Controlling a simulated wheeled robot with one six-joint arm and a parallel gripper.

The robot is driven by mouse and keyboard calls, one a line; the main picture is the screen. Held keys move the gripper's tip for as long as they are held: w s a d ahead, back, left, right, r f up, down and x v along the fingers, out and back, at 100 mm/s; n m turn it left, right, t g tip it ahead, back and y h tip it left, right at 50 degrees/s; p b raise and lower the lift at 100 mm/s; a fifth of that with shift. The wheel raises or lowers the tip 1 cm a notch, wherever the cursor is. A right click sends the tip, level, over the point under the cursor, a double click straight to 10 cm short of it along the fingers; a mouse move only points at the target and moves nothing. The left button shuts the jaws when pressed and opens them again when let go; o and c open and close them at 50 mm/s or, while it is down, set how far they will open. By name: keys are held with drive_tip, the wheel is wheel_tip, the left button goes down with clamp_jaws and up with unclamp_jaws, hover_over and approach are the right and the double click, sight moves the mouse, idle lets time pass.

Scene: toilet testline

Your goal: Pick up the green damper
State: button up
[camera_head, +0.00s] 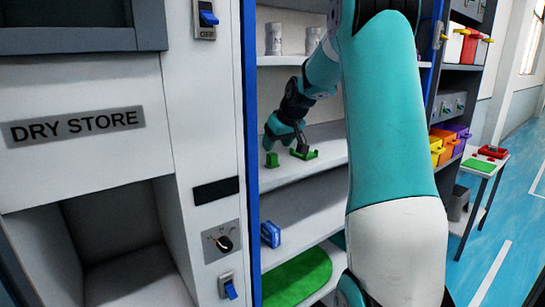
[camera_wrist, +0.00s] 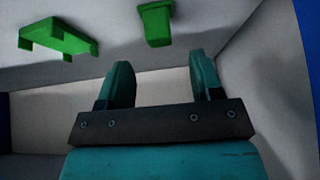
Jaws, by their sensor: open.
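Two green parts lie on the white shelf (camera_head: 322,166), and I cannot tell for sure which is the green damper. One is a small upright green block (camera_head: 272,160), which also shows at the top middle of the wrist view (camera_wrist: 155,24). The other is a flat green piece with raised ends (camera_head: 304,154), at the upper left in the wrist view (camera_wrist: 58,38). My gripper (camera_head: 286,138) is just above the shelf, close to both parts. In the wrist view its two teal fingers (camera_wrist: 162,68) are apart with nothing between them. The small block lies beyond the fingertips, roughly in line with the gap.
Grey-white cylinders (camera_head: 274,39) stand on the shelf above. A blue item (camera_head: 270,234) sits on the shelf below, and a green oval (camera_head: 298,278) lies lower still. The dry store cabinet (camera_head: 180,130) and blue post (camera_head: 250,150) border the shelves' left side.

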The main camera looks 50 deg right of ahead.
sight(273, 154)
drive_tip(key=p+x, duration=0.3)
drive_tip(key=x, duration=0.2)
drive_tip(key=shift+f, duration=0.45)
drive_tip(key=shift+c, duration=0.2)
drive_tip(key=c, duration=1)
